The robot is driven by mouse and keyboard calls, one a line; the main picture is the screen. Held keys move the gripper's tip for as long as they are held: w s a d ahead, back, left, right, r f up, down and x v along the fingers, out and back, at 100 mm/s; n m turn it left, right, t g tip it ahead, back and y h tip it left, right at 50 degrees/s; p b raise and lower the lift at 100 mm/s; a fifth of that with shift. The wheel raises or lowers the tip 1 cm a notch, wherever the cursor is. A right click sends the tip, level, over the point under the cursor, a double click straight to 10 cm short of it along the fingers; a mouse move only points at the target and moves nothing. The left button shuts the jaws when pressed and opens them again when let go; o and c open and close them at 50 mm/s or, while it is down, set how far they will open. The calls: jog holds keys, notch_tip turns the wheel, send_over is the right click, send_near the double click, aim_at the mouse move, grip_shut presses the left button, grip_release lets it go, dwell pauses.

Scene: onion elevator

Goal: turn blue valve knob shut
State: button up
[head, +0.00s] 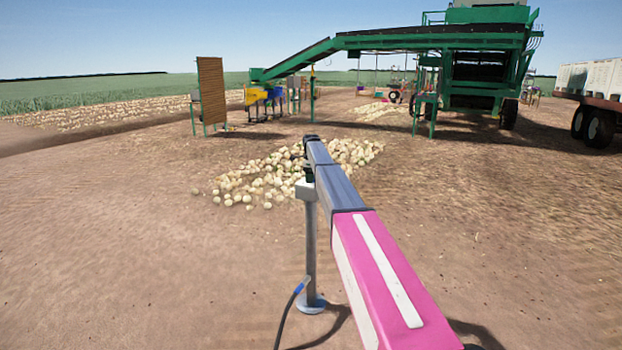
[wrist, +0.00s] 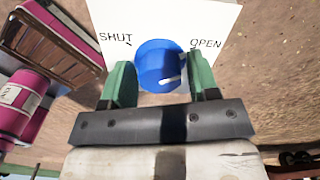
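The blue valve knob (wrist: 158,62) sits on a white panel (wrist: 165,18) in the wrist view. The panel reads SHUT at its left and OPEN at its right. A white mark shows low on the knob's right side. The two green fingers of my gripper (wrist: 162,78) stand on either side of the knob, close to its edges. Whether they press on it cannot be told. The knob is hidden there.
A dark hose (head: 285,320) with a blue end joins the post's foot. A pile of onions (head: 270,180) lies behind the post. A green elevator machine (head: 440,45) and a trailer (head: 600,105) stand farther back. Bare soil left of the post is clear.

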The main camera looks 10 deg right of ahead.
jog(key=c, duration=0.6)
jog(key=shift+o, duration=0.2)
jog(key=shift+n, duration=0.3)
jog(key=n, duration=1)
jog(key=shift+n, duration=0.4)
jog(key=n, duration=1.2)
jog(key=shift+n, duration=0.4)
